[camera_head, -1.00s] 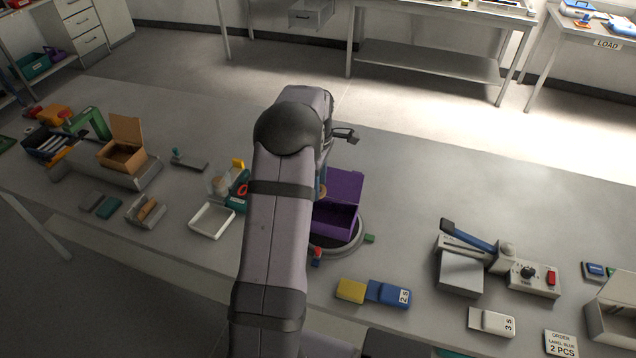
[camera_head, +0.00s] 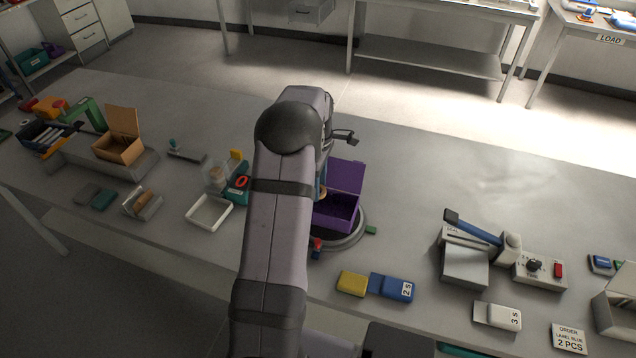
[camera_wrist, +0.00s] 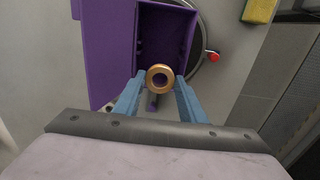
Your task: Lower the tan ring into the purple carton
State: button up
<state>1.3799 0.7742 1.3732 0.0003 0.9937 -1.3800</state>
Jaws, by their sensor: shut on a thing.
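The purple carton (camera_head: 346,178) stands open on a round dark turntable (camera_head: 356,236), its lid raised; it also shows in the wrist view (camera_wrist: 108,45). The tan ring (camera_wrist: 160,67) is between the two blue fingers of my gripper (camera_wrist: 160,84), which is shut on it. In the wrist view the ring overlaps the near end of the carton's opening. The height of the ring over the carton floor is hard to tell. In the head view my arm hides most of the gripper and the carton's left side.
A yellow block (camera_head: 352,283) and a blue block (camera_head: 392,288) lie in front of the turntable. A white tray (camera_head: 209,212) is to the left. A lever sealer (camera_head: 466,262) stands to the right. The bench behind is clear.

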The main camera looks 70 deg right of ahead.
jog(key=shift+f+b, duration=1.75)
jog(key=shift+f, duration=1.65)
jog(key=shift+f, duration=0.5)
jog(key=o, duration=0.9)
jog(key=c, duration=0.4)
jog(key=shift+c, duration=0.2)
jog(key=shift+r+p, duration=1.2)
jog(key=shift+r, duration=0.4)
notch_tip(320, 180, up, 9)
jog(key=p, duration=0.6)
jog(key=shift+p, duration=0.35)
